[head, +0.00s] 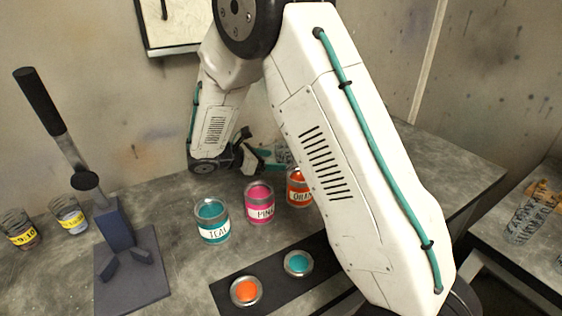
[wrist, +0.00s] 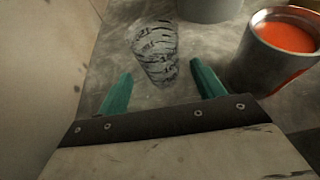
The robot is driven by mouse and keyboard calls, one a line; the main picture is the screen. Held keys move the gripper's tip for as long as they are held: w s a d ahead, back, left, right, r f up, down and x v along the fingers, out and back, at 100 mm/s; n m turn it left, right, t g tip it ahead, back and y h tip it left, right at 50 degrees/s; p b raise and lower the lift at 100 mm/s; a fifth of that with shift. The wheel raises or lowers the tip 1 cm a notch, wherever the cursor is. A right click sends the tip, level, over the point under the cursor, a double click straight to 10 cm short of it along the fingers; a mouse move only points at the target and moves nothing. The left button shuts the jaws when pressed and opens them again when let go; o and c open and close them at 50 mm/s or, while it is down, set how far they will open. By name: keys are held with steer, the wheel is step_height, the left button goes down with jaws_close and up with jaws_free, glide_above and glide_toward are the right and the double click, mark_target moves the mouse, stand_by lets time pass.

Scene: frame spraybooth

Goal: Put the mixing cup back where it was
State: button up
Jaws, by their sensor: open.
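A clear mixing cup with dark printed marks (wrist: 155,50) is on the grey table in the wrist view, ahead of my gripper (wrist: 160,78) and roughly in line with the gap between its teal fingers. The fingers are spread apart, with nothing held. In the head view my gripper (head: 258,158) is low over the back of the table, behind the paint cans. A small part of the clear cup (head: 284,153) seems to show there, mostly hidden by my arm and the orange can.
Teal (head: 213,222), pink (head: 259,203) and orange (head: 298,188) cans stand in a row; an open orange-filled can (wrist: 284,45) is close right of my gripper. A dark strip (head: 270,287) holds two small paint tins. A lever press (head: 115,225) and two labelled cups (head: 70,216) are left.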

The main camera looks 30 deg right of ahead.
steer(key=v, duration=0.6)
steer(key=shift+a+r, duration=0.15)
steer(key=shift+a, duration=0.1)
steer(key=s+d+r+m+g+y, duration=0.1)
steer(key=s+d+r+m+y, duration=0.15)
steer(key=s+r+m, duration=0.5)
steer(key=s+d+r+m+g+y, duration=0.15)
steer(key=s+r+y, duration=0.25)
steer(key=s, duration=0.7)
steer(key=s+a+m+t+y, duration=0.2)
steer(key=s+m+y, duration=0.1)
steer(key=s, duration=0.5)
steer(key=s+a+r+m+t+y, duration=0.1)
steer(key=s+a+m+t+y, duration=0.1)
steer(key=s+m, duration=0.4)
steer(key=shift+s+a+y, duration=0.8)
steer(key=shift+s+y, duration=0.15)
steer(key=shift+s, duration=0.05)
steer(key=shift+r, duration=0.15)
